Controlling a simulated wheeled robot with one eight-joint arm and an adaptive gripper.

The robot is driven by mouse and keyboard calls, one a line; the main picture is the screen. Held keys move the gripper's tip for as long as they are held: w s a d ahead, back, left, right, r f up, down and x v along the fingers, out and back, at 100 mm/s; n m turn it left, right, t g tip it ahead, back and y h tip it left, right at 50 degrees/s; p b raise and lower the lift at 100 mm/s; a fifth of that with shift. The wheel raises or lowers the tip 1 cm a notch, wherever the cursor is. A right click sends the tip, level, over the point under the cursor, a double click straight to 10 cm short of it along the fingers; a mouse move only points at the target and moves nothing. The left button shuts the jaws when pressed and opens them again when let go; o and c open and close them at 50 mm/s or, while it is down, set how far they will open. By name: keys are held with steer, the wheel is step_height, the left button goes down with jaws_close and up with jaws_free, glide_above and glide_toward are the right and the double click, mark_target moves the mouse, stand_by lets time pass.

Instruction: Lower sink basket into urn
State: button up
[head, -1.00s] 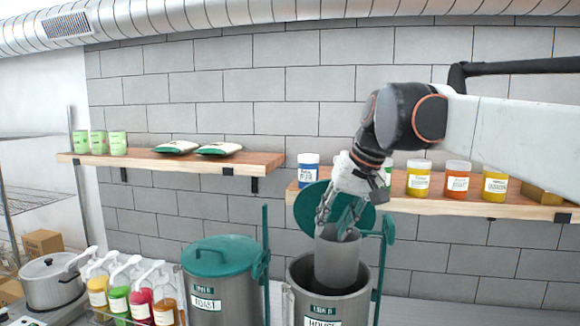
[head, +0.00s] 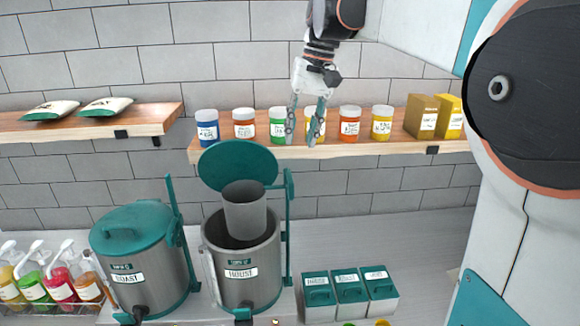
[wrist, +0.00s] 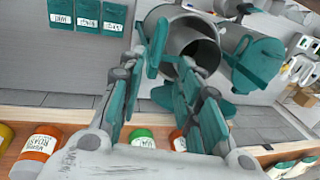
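The sink basket (head: 245,208) is a grey cylinder standing partly inside the open urn labelled HOUSE (head: 241,262). Its upper part sticks out above the urn's rim. The urn's round teal lid (head: 238,165) is raised behind it. In the wrist view the basket (wrist: 203,52) shows as a hollow grey cylinder beyond my fingers, in the urn's mouth. My gripper (head: 305,140) is open and empty, in front of the shelf jars, above and to the right of the basket and apart from it. Its spread fingers also show in the wrist view (wrist: 165,95).
A closed urn labelled ROAST (head: 140,262) stands to the left. Several teal-lidded boxes (head: 350,293) stand to the right on the counter. Jars such as the blue one (head: 207,126) line the wooden shelf (head: 270,152). Pump bottles (head: 62,277) sit at far left.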

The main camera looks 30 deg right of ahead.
mark_target(291, 177)
steer(key=f, duration=0.3)
steer(key=a+f+p, duration=0.1)
steer(key=f, duration=0.2)
steer(key=a+f, duration=0.1)
steer(key=f, duration=0.2)
steer(key=shift+w+f, duration=0.4)
jaws_close()
